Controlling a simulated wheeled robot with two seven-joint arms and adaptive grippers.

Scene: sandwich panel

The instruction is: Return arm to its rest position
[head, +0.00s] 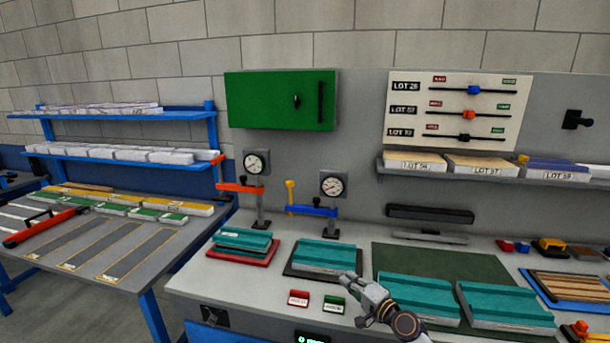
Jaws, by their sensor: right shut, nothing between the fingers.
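My right gripper (348,281) shows at the bottom centre, above the front part of the workbench. Its fingers are shut and empty, pointing up and left. It is in front of the teal panel on the black mat (325,254) and left of another teal panel (417,294); I cannot tell how high it is above the bench. The lower part of my arm is cut off by the bottom edge. My left gripper is not in view.
A red tag (299,298) and a green tag (334,304) stand near the bench's front edge. Two dial gauges (257,163) with clamp levers stand behind the panels. A slider board (459,110) and a shelf (480,174) are at the back. The bench's front strip looks clear left of the tags.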

